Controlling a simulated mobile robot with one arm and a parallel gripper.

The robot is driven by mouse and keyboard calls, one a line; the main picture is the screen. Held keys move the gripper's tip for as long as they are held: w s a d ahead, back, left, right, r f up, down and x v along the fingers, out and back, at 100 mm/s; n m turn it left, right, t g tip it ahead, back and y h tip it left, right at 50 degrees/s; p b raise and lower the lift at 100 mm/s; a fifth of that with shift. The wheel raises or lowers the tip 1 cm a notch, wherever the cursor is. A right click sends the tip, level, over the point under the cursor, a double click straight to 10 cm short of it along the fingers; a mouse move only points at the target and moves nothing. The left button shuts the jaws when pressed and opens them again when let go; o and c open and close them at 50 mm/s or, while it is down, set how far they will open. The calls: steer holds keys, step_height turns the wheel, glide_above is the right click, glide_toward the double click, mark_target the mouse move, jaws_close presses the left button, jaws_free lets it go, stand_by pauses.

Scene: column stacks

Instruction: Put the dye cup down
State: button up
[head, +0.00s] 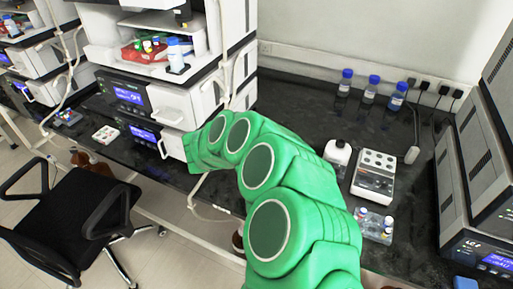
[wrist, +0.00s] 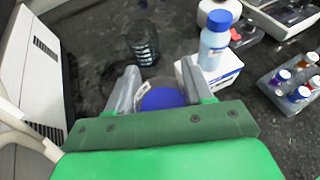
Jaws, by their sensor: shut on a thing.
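The dye cup (wrist: 162,98), a pale round cup with blue showing in it, sits between the two grey fingers of my gripper (wrist: 160,88) in the wrist view. My gripper is shut on it. The front of my gripper hides the cup's near part, and I cannot tell whether its base touches the dark bench (wrist: 88,58). In the head view, the green arm is mine; my gripper and the cup do not show there.
Close to the cup stand a dark clear bottle (wrist: 142,42), a blue-capped bottle (wrist: 214,45) and a white box (wrist: 228,66). A vial rack (wrist: 284,100) is at right. Blue-capped bottles (head: 371,90) stand by the back wall. Bench (head: 305,103) is bare behind my arm.

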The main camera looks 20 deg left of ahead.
steer(key=shift+w+a+f, duration=0.7)
steer(key=shift+w+f, duration=0.25)
steer(key=shift+f, duration=0.1)
steer(key=shift+w+a+f, duration=0.65)
steer(key=shift+w+f, duration=0.35)
steer(key=shift+f, duration=0.05)
steer(key=shift+w+a+f, duration=0.7)
steer(key=shift+w+f, duration=0.25)
steer(key=shift+f, duration=0.1)
steer(key=shift+f, duration=0.1)
steer(key=shift+w+a+f, duration=0.2)
steer(key=shift+w+f, duration=0.1)
steer(key=shift+f, duration=1.5)
steer(key=shift+f, duration=0.15)
steer(key=o, duration=1.1)
steer(key=shift+c, duration=0.2)
